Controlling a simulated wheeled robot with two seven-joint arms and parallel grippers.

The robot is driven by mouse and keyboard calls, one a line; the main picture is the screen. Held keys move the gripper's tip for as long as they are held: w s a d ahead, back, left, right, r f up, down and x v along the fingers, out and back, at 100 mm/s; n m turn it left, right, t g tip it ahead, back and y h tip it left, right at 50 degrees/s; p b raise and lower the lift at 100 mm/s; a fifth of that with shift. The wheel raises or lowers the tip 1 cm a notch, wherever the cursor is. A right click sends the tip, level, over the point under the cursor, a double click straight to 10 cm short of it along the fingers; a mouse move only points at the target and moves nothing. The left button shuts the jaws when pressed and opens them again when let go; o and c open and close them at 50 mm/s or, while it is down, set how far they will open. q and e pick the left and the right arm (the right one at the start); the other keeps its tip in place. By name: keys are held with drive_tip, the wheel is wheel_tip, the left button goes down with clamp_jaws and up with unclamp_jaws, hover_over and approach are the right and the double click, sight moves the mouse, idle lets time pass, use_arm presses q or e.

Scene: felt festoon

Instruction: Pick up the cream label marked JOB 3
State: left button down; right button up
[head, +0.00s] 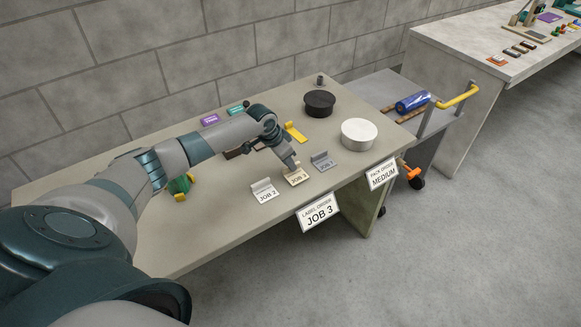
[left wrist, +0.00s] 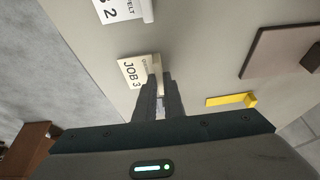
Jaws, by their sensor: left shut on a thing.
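The cream label marked JOB 3 (head: 298,178) is on the table near its front edge, between the white JOB 2 label (head: 264,191) and the grey label (head: 322,161). It also shows in the left wrist view (left wrist: 133,73), with its text readable. My left gripper (head: 294,167) reaches down to it from behind, and its fingers (left wrist: 160,82) are shut on the label's raised part, which they partly hide. I cannot tell whether the label touches the table. My right gripper is not in view.
A black round tin (head: 319,103) and a white round tin (head: 359,135) stand at the table's right. A yellow piece (head: 295,132) lies behind my gripper. Signs reading JOB 3 (head: 319,213) and MEDIUM (head: 382,174) hang at the front edge. A cart with a blue roll (head: 412,102) stands beyond.

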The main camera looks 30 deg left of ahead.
use_arm(q)
drive_tip(key=shift+r, duration=0.4)
wheel_tip(320, 180, up, 2)
drive_tip(key=shift+r+b, duration=0.25)
drive_tip(key=shift+b, duration=0.55)
drive_tip(key=s+d+r+b, duration=0.2)
drive_tip(key=s+d+r, duration=0.2)
drive_tip(key=d+r, duration=0.3)
drive_tip(key=d, duration=0.4)
drive_tip(key=shift+b, duration=0.35)
